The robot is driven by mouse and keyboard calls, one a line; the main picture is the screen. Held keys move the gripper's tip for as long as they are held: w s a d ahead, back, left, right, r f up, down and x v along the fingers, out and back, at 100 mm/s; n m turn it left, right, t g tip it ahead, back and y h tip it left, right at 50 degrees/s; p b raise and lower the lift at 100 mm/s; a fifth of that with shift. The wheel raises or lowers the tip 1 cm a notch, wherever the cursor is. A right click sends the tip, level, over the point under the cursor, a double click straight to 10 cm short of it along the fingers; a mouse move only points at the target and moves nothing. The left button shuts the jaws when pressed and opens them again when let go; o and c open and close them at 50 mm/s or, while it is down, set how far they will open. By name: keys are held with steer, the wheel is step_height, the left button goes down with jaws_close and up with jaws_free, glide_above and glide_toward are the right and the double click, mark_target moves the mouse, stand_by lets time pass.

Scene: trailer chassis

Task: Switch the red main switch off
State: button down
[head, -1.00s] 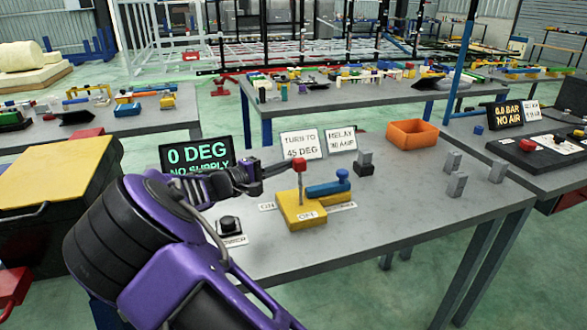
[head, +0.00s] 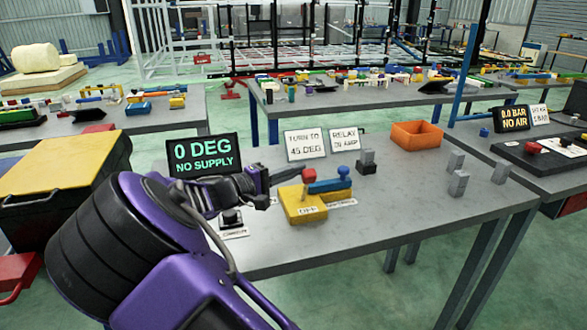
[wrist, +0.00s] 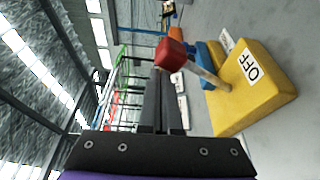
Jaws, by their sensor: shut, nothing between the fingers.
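The main switch is a lever with a red knob (head: 308,175) on a yellow base (head: 300,205) with an OFF label on its front. In the wrist view the red knob (wrist: 170,55) sits at the end of a slanted pale shaft above the yellow base (wrist: 250,92). My gripper (wrist: 160,72) is shut and empty, its tips right beside the knob; I cannot tell whether they touch. In the head view my wrist hides the ON label's area.
A display (head: 204,157) reads "0 DEG NO SUPPLY". A dark push-button (head: 231,217) is just left of the base. The front right of the table is clear.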

steer(key=shift+s+d+f, duration=0.15)
steer(key=shift+s+f, duration=0.15)
steer(key=shift+s, duration=0.1)
stand_by(0.3)
steer(key=shift+w+r, duration=0.1)
steer(key=w+a+r+p, duration=0.1)
steer(key=w+a+r, duration=0.1)
steer(key=w+a, duration=0.1)
steer(key=f+v, duration=0.1)
steer(key=v, duration=0.7)
steer(key=shift+f, duration=0.25)
